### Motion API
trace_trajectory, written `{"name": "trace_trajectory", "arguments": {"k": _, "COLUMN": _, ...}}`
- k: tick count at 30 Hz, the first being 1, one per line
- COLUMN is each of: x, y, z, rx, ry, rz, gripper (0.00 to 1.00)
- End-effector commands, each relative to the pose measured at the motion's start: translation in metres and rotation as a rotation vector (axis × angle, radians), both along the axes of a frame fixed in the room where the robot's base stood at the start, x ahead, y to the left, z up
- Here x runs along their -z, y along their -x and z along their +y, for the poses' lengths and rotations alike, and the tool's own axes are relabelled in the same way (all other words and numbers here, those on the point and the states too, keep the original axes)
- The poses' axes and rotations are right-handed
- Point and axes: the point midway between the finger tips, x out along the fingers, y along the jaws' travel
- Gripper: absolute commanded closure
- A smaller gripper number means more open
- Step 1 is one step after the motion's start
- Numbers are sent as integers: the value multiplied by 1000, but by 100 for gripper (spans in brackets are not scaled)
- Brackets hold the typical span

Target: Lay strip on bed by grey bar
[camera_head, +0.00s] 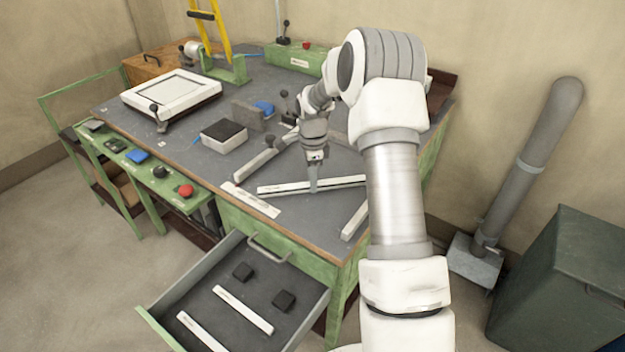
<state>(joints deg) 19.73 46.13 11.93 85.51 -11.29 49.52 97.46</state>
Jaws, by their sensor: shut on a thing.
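My gripper (313,187) points down over the front part of the bench and is shut on a long pale strip (280,188). The strip runs nearly left to right in the picture, with a dark line along it. I cannot tell whether it touches the surface below. A slanted grey bar (262,160) lies just behind and left of the strip, apart from my grip. Another pale bar (354,222) lies to the right, partly hidden by my arm. The grey bench top (215,175) shows around them; I cannot make out a separate bed.
A flat white plate (250,200) lies near the bench's front edge. The open drawer (208,268) below holds pale strips (243,309) and dark blocks (284,300). A black-topped box (223,136), a grey block (247,115) and a white-framed panel (172,92) stand further back.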

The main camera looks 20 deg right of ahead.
Motion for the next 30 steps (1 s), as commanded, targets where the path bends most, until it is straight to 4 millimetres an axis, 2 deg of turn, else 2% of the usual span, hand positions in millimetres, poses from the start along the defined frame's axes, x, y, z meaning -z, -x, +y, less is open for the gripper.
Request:
{"name": "trace_trajectory", "arguments": {"k": 2, "x": 3, "y": 0, "z": 0, "rx": -1, "ry": 1, "rz": 0, "gripper": 100}}
{"name": "trace_trajectory", "arguments": {"k": 3, "x": 3, "y": 0, "z": 0, "rx": -1, "ry": 1, "rz": 0, "gripper": 72}}
{"name": "trace_trajectory", "arguments": {"k": 8, "x": 2, "y": 0, "z": 0, "rx": -1, "ry": 0, "rz": 0, "gripper": 44}}
{"name": "trace_trajectory", "arguments": {"k": 16, "x": 2, "y": 0, "z": 0, "rx": 0, "ry": 0, "rz": 0, "gripper": 44}}
{"name": "trace_trajectory", "arguments": {"k": 20, "x": -5, "y": -1, "z": 0, "rx": 0, "ry": 0, "rz": -2, "gripper": 44}}
{"name": "trace_trajectory", "arguments": {"k": 23, "x": -21, "y": -1, "z": 0, "rx": -1, "ry": 2, "rz": -4, "gripper": 44}}
{"name": "trace_trajectory", "arguments": {"k": 30, "x": -74, "y": -1, "z": 0, "rx": -1, "ry": 3, "rz": -5, "gripper": 44}}
